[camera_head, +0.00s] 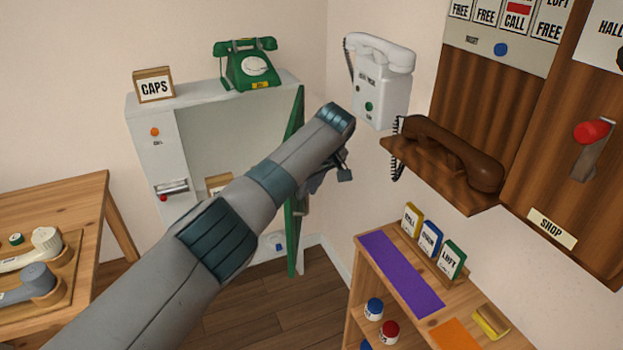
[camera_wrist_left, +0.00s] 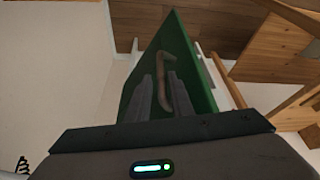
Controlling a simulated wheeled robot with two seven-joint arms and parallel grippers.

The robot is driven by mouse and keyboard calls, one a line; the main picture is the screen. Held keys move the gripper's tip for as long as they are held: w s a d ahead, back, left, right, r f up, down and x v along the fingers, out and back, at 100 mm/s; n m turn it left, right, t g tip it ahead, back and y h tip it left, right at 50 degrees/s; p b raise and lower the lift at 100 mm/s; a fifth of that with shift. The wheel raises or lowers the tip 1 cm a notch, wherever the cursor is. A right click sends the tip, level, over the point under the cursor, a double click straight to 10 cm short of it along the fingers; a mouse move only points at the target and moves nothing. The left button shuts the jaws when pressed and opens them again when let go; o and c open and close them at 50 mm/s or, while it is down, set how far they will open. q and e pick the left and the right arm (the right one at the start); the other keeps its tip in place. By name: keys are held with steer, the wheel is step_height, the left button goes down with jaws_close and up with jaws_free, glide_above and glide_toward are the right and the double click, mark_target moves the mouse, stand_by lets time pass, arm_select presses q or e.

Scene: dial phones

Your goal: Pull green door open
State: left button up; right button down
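The green door (camera_head: 293,240) is swung out from the right side of the white cabinet (camera_head: 150,128), so I see it nearly edge-on in the head view. It also fills the middle of the left wrist view (camera_wrist_left: 195,65), with a brown handle (camera_wrist_left: 160,75) on its face. My left gripper (camera_head: 320,180) is at the door's right side, partly hidden by my own forearm. In the left wrist view its two grey fingers (camera_wrist_left: 158,98) are apart, with the handle between or just beyond them. I cannot tell whether they touch it. My right gripper is out of view.
A green dial phone (camera_head: 249,65) and a CAPS sign (camera_head: 154,85) stand on the cabinet. A white wall phone (camera_head: 380,85) and a brown handset (camera_head: 450,150) are to the right. A low wooden shelf (camera_head: 352,320) stands front right. Some floor (camera_head: 290,325) is bare.

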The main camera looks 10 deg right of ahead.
arm_select(q)
steer(key=shift+r, duration=0.2)
steer(key=v, duration=1.7)
steer(key=shift+b, duration=0.4)
steer(key=shift+c, duration=0.6)
